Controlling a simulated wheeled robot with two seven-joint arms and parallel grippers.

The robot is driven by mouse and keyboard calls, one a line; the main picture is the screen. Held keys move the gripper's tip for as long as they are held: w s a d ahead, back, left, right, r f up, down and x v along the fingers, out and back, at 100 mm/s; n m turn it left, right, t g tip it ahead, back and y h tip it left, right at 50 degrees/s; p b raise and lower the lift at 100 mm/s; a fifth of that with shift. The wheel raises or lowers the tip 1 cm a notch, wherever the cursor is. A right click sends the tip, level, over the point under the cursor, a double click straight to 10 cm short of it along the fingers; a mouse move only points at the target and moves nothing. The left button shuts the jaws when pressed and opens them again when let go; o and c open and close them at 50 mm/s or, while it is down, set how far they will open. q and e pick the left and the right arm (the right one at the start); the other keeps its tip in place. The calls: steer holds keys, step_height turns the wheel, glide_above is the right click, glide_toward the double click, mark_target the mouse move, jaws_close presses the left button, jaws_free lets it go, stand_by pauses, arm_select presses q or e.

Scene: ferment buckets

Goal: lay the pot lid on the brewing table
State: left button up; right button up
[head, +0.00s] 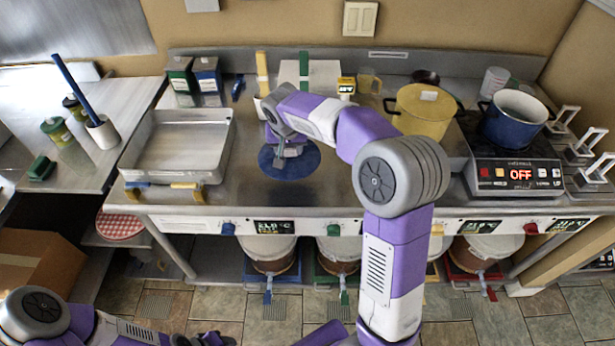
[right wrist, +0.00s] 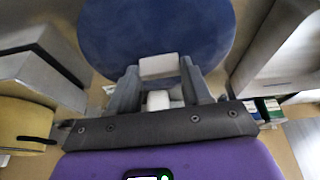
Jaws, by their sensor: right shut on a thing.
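The blue round pot lid (head: 298,167) is over the brewing table (head: 340,189), between the metal tray and the yellow pot. My right gripper (head: 287,150) is above the lid and shut on its pale knob. In the right wrist view the lid (right wrist: 155,25) fills the top, and the right gripper's fingers (right wrist: 161,88) close around the knob. I cannot tell whether the lid touches the table or hangs just above it. My left gripper (head: 205,340) is only partly seen at the bottom edge, away from the table.
A metal tray (head: 131,160) stands left of the lid. A yellow pot (head: 424,112) stands to the right, and an open blue pot (head: 513,124) is on a hot plate reading OFF (head: 522,188). Boxes and a mug stand behind. The table's front strip is clear.

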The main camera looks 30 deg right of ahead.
steer(key=shift+m, duration=0.4)
steer(key=w+d+b, duration=0.1)
steer(key=d, duration=0.1)
steer(key=w+d+b, duration=0.1)
steer(key=d, duration=0.1)
steer(key=d+b, duration=0.1)
steer(key=d, duration=0.1)
steer(key=shift+w+d+f, duration=0.15)
steer(key=shift+w+f, duration=0.1)
steer(key=shift+w, duration=0.15)
steer(key=shift+d+f+b, duration=0.15)
steer(key=shift+f+b, duration=0.1)
steer(key=shift+b, duration=0.1)
arm_select(q)
step_height(320, 180, down, 8)
steer(key=b, duration=0.3)
steer(key=shift+f, duration=0.15)
arm_select(e)
step_height(320, 180, down, 9)
steer(key=shift+f, duration=0.1)
arm_select(q)
steer(key=shift+f, duration=0.1)
arm_select(e)
steer(key=o, duration=1.1)
steer(key=shift+f, duration=0.15)
